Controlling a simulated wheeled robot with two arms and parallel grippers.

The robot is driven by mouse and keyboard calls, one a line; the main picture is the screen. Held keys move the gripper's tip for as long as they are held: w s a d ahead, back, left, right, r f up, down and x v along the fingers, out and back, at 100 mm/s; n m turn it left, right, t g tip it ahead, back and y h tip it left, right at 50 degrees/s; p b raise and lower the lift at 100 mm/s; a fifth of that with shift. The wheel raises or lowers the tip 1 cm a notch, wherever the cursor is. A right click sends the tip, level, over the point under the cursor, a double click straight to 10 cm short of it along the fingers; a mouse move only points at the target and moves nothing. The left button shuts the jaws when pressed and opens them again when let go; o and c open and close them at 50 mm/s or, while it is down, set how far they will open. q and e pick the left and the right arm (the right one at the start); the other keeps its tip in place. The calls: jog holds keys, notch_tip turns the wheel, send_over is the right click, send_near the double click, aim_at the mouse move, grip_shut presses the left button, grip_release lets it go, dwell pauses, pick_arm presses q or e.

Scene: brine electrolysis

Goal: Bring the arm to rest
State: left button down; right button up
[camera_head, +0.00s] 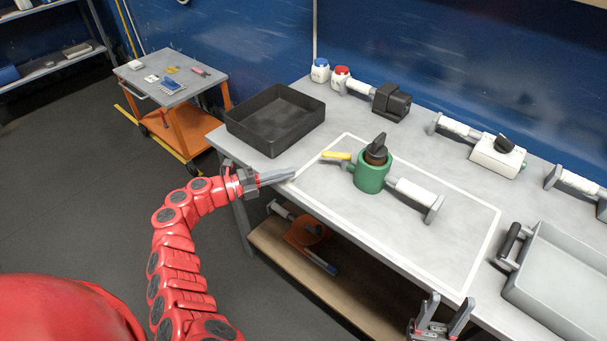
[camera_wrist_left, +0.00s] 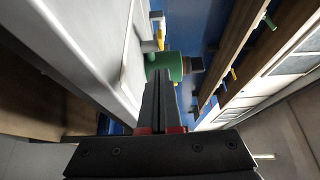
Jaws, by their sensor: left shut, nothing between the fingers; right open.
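My left arm (camera_head: 180,240) is red and comes in from the left, bent upward. My left gripper (camera_head: 277,176) is shut and empty, at the table's front edge near the left corner of the white outlined area. Its shut fingers also show in the left wrist view (camera_wrist_left: 159,105), pointing toward the green vessel (camera_wrist_left: 165,66). My right gripper (camera_head: 440,318) is open at the bottom edge of the head view, in front of the table. The green vessel (camera_head: 370,178) with a dark knobbed top stands upright inside the outline, apart from both grippers.
A black tray (camera_head: 262,135) lies behind the left gripper. A grey tray (camera_head: 560,275) is at the right. A black device (camera_head: 391,101), a white device (camera_head: 497,155) and two small jars (camera_head: 330,73) stand at the back. An orange cart (camera_head: 185,130) stands left; the floor between is open.

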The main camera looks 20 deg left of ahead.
pick_arm(q)
jog(key=shift+v, duration=0.9)
jog(key=shift+w+r, duration=0.1)
jog(key=shift+r, duration=0.1)
